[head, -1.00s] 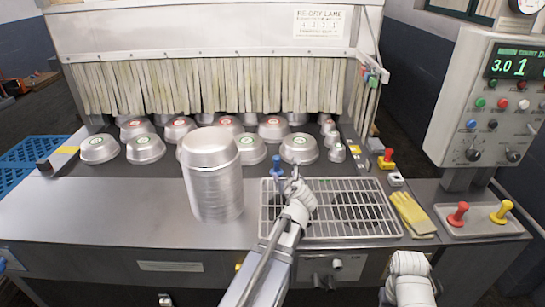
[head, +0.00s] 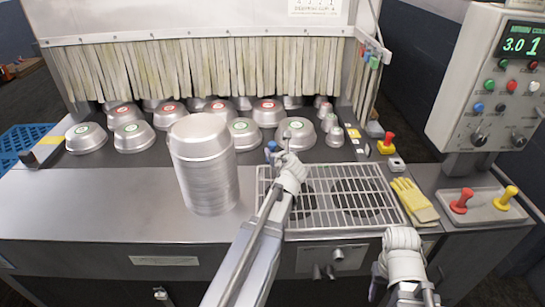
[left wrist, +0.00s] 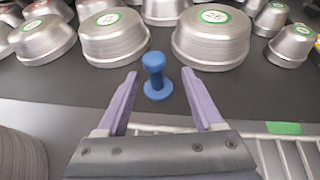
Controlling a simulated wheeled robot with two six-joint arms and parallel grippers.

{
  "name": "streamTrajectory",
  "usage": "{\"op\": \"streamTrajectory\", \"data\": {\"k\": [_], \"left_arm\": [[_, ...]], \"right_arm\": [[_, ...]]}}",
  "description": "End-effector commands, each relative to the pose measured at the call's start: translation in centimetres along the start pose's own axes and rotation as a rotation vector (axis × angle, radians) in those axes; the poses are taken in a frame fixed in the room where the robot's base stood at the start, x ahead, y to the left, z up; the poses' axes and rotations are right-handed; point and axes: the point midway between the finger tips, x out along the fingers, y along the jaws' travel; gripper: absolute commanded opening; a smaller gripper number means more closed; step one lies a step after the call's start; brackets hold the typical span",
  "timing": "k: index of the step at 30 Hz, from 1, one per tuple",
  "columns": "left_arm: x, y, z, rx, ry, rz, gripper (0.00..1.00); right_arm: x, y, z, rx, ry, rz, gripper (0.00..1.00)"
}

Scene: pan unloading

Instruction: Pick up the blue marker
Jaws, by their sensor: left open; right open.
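The blue marker (head: 271,146), a peg with a round knob and wide base, stands upright on the dark surface behind the wire rack. In the left wrist view the marker (left wrist: 155,76) appears between the open fingertips, with a gap on each side. My left gripper (head: 283,146) is open and empty, close to the marker; in the left wrist view its purple fingers (left wrist: 160,76) point towards it. In the head view my wrist partly covers the marker. My right gripper (head: 402,245) is low at the right, away from the marker; its fingers are hard to make out.
A tall stack of metal pans (head: 207,175) stands left of my left arm. Several upturned pans (head: 133,138) lie behind. A wire rack (head: 350,215), yellow gloves (head: 414,200) and a tray (head: 484,211) with red and yellow pegs are at the right.

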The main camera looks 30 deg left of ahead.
Motion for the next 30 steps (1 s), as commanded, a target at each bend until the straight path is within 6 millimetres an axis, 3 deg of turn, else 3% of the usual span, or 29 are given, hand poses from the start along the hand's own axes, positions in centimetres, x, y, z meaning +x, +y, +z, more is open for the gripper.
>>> {"op": "streamTrajectory", "data": {"k": [10, 19, 30], "left_arm": [[4.6, 0.6, -0.3, -0.001, 0.0, 0.002, 0.68], [5.0, 0.7, -0.1, 0.0, 0.0, 0.0, 0.67], [5.0, 0.7, -0.1, 0.0, 0.0, 0.0, 0.26]], "right_arm": [[2.0, -0.2, -0.1, 0.0, 0.0, 0.0, 0.5], [2.0, -0.2, -0.1, 0.0, 0.0, 0.0, 0.5], [2.0, -0.2, -0.1, 0.0, 0.0, 0.0, 0.5]]}}
